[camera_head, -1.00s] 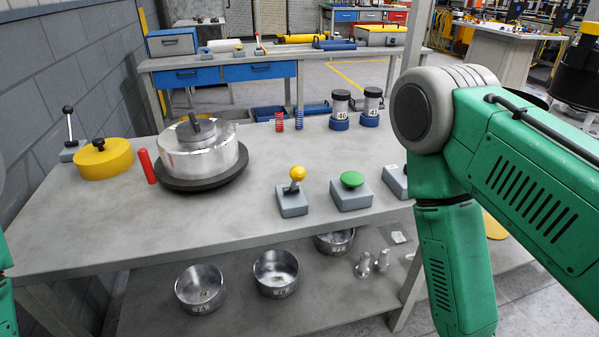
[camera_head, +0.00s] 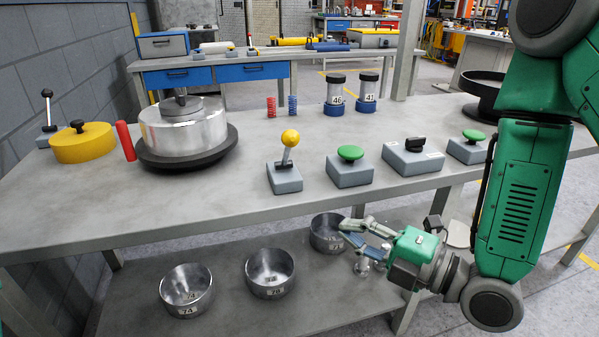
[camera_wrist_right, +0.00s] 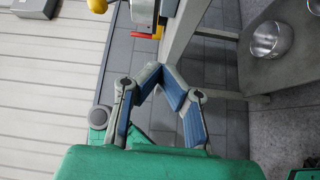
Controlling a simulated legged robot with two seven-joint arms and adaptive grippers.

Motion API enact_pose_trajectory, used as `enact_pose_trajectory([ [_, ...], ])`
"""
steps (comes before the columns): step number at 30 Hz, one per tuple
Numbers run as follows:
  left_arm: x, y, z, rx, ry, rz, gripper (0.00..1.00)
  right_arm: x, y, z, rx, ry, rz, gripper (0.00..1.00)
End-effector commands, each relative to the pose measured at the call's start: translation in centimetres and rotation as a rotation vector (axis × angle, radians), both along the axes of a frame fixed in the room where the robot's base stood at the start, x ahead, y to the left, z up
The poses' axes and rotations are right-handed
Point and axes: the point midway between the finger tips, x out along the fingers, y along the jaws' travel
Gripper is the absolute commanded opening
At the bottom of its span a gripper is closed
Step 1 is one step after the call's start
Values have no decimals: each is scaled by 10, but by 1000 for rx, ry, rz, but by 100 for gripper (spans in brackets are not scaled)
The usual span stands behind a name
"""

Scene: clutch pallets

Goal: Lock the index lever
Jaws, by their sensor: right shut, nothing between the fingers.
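Which part is the index lever is not labelled. A red-handled lever (camera_head: 125,141) leans beside the black round base (camera_head: 187,161) under a metal drum (camera_head: 183,126), at the left of the bench. A yellow-ball lever (camera_head: 289,145) stands on a grey box at the bench's front edge. A black-knobbed lever (camera_head: 47,106) stands at the far left. My right gripper (camera_head: 352,232) is shut and empty, low in front of the bench and apart from all these levers. Its blue-padded fingers (camera_wrist_right: 168,84) also show in the wrist view. My left gripper is out of view.
The grey bench top (camera_head: 235,190) has clear room in front of the drum. A green button box (camera_head: 350,168) and a black-knob switch box (camera_head: 413,157) stand right of the yellow-ball lever. Metal bowls (camera_head: 270,272) sit on the lower shelf near my right gripper.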

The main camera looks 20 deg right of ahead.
Motion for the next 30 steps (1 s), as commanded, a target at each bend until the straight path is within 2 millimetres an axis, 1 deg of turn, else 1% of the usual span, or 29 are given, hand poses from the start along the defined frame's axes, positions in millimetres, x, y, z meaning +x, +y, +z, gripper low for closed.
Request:
enact_pose_trajectory([
  [1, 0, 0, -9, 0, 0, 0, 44, 0, -1, 10, -14, -99, 7, 0],
  [3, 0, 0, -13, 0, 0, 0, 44, -2, -1, 26, -36, -214, 12, 0],
  [6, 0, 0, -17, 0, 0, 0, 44, -5, -2, 42, -55, -326, 11, 0],
  [9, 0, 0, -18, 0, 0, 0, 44, -7, -3, 50, -66, -382, 8, 0],
  [19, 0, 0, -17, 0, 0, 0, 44, -8, -3, 52, -69, -394, 7, 0],
  [23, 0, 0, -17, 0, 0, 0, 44, -4, 1, 54, -68, -395, 8, 0],
  [26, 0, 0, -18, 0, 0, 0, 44, 5, 8, 57, -70, -397, 9, 0],
  [30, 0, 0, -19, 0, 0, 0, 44, 25, 25, 65, -69, -398, 9, 0],
])
